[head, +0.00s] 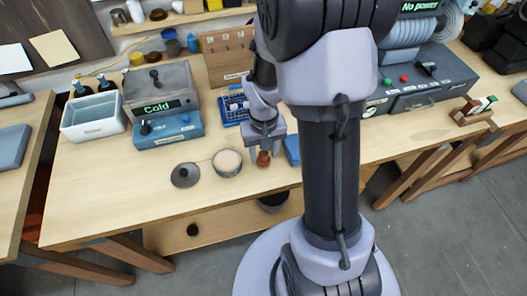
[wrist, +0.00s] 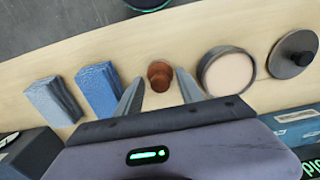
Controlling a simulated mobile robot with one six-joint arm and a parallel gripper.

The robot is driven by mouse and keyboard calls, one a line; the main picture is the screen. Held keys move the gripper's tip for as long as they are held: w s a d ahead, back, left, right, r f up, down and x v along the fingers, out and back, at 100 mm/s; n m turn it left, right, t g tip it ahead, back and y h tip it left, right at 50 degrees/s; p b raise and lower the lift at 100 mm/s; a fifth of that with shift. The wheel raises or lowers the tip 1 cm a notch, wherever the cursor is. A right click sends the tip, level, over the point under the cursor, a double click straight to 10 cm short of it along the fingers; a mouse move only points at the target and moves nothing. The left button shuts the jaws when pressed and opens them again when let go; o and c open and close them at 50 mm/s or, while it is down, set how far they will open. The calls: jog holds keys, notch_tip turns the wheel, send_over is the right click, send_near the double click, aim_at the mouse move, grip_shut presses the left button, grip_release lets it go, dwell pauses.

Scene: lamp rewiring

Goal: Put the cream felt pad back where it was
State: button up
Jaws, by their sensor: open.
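A shallow dark round dish (head: 215,168) stands on the bench with a cream disc (head: 227,160) inside; I cannot tell whether it is the felt pad. The dish (wrist: 203,82) and cream disc (wrist: 228,73) also show in the wrist view. A small reddish-brown turned wooden piece (wrist: 160,74) stands upright between my fingertips; it also shows in the head view (head: 263,159). My gripper (wrist: 157,80) is open, its fingers either side of the wooden piece with gaps visible. No separate cream pad shows on the bench.
The dark knobbed lid (head: 186,175) lies left of the dish. Two blue-grey blocks (wrist: 97,90) (wrist: 52,100) lie on my gripper's other side. The "Cold" box (head: 160,95), white bin (head: 92,117) and blue rack (head: 234,106) stand behind. Bench is clear front left.

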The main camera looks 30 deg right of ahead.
aim_at(263, 154)
jog(key=a+r+t+p, duration=0.1)
jog(key=a+r+p, duration=0.1)
jog(key=r, duration=0.7)
jog(key=a+r+t+p, duration=0.1)
jog(key=a+r+p, duration=0.1)
jog(key=r, duration=0.7)
jog(key=s+a+r+m+t+y, duration=0.1)
jog(key=s+a+r+t+y, duration=0.1)
jog(key=s+a+r, duration=0.8)
jog(key=shift+s+a+t, duration=0.3)
jog(key=shift+s+t, duration=0.35)
jog(key=shift+t, duration=0.25)
jog(key=shift+f, duration=0.15)
